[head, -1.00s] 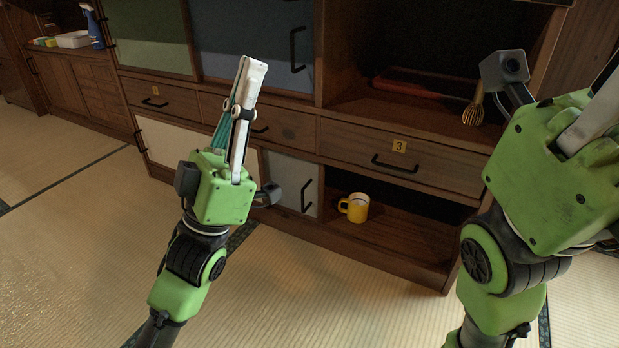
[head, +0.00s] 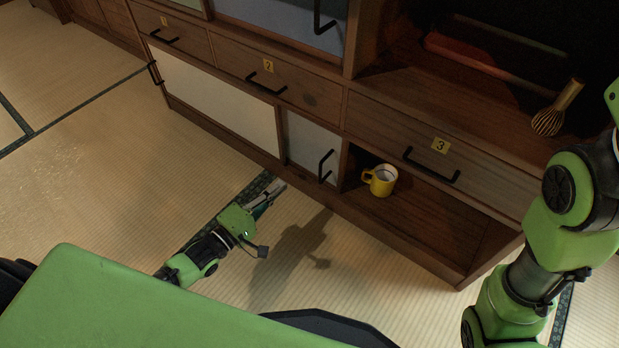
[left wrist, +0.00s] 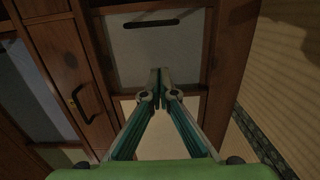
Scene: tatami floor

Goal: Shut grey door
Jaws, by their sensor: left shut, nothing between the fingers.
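The grey door (head: 309,142) is a light grey panel with a black handle in the lower part of the wooden cabinet. It stands between a cream door and an open compartment (head: 440,215) on its right. In the left wrist view the grey door (left wrist: 125,55) is ahead, its handle near the top edge. My left gripper (head: 277,187) is shut and empty, low in front of the cabinet, left of the handle. In the left wrist view its fingertips (left wrist: 160,76) overlap the door; I cannot tell whether they touch. My right gripper is out of view.
A yellow mug (head: 379,181) stands in the open compartment near the grey door's handle side. The cream door (head: 215,95) is to the left. Drawers (head: 265,80) run above, and a whisk (head: 552,115) stands on the shelf. Tatami floor (head: 110,190) in front is clear.

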